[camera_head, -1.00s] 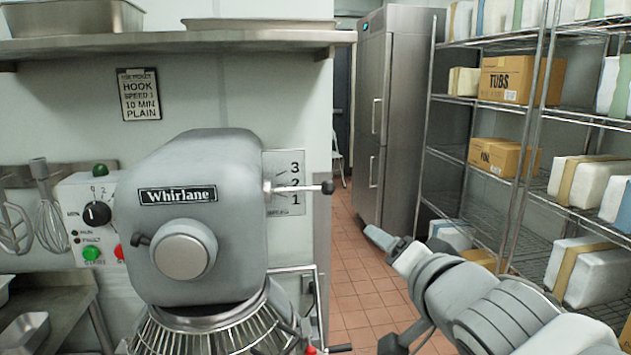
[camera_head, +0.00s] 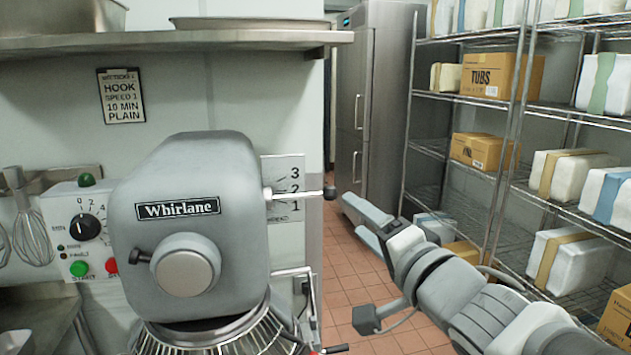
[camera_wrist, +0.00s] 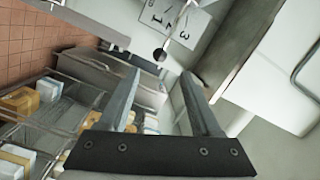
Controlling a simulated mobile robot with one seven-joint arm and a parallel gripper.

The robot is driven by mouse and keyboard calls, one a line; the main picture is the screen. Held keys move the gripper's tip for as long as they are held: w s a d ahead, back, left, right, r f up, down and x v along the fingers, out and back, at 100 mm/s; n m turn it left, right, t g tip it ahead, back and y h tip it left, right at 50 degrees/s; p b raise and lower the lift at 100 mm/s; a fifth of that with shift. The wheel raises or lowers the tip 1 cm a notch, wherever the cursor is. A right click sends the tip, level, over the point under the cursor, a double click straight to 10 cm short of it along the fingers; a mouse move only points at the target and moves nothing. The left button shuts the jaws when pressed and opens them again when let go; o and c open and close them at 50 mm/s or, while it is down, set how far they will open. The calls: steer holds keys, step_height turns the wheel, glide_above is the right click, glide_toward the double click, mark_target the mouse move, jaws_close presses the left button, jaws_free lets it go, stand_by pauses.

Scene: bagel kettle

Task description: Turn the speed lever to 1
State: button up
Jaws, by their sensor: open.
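The speed lever (camera_head: 297,193) is a thin rod with a dark ball knob (camera_head: 330,192). It sticks out to the right from the grey Whirlane mixer (camera_head: 190,225). Behind it is a white plate (camera_head: 284,172) marked 3, 2, 1; the rod lies across it near the 2. My gripper (camera_head: 352,216) is just right of and slightly below the knob, apart from it, and empty. In the wrist view my gripper (camera_wrist: 158,84) has its two fingers spread, with the knob (camera_wrist: 160,54) beyond the tips, between them. The number plate (camera_wrist: 172,18) shows behind it.
A card (camera_head: 122,97) on the wall reads hook, speed 1, 10 min, plain. A control box (camera_head: 85,228) with a dial and buttons is left of the mixer. A wire shelf (camera_head: 470,97) with boxes stands at right. A steel fridge (camera_head: 372,110) is behind.

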mark_target(303, 196)
steer(key=p+x, duration=0.1)
steer(key=x, duration=1.3)
steer(key=shift+w+p, duration=0.4)
jaws_close()
stand_by(0.9)
